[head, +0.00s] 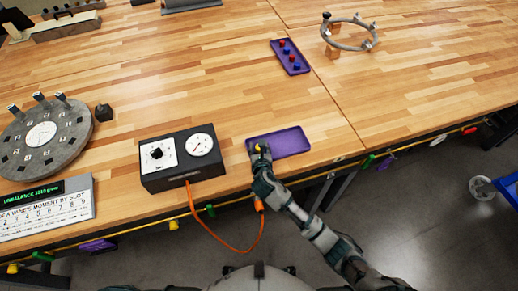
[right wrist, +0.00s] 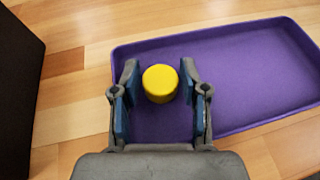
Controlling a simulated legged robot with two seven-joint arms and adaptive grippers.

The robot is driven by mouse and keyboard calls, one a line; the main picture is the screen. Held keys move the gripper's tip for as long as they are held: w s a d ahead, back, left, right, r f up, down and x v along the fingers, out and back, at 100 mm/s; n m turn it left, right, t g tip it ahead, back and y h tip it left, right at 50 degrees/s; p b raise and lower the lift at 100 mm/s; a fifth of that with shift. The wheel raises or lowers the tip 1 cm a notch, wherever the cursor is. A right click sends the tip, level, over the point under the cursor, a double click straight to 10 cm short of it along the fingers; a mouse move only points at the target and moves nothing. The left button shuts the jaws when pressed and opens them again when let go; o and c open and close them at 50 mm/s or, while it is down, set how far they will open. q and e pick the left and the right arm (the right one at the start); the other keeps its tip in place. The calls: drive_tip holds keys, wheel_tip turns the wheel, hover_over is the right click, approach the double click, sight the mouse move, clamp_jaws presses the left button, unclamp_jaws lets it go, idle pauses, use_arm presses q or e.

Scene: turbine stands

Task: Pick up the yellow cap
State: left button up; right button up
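The yellow cap (right wrist: 160,84) is a small round yellow piece in the left end of the shallow purple tray (right wrist: 262,70). In the head view the cap (head: 259,148) shows as a small yellow spot at the tray's left end (head: 290,141). My right gripper (right wrist: 159,75) is open over the tray's left end, with one blue-padded finger on each side of the cap. A small gap shows on both sides, so the fingers do not seem to grip it. In the head view my right gripper (head: 260,149) partly covers the cap. My left gripper is in neither view.
A black gauge box (head: 178,158) with an orange cable (head: 226,243) stands left of the tray. A grey slotted disc (head: 42,139) and a display panel (head: 46,207) are further left. A purple tray with coloured pegs (head: 290,57) and a metal ring (head: 349,34) stand behind. The middle tabletop is clear.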

drive_tip(key=c, duration=0.6)
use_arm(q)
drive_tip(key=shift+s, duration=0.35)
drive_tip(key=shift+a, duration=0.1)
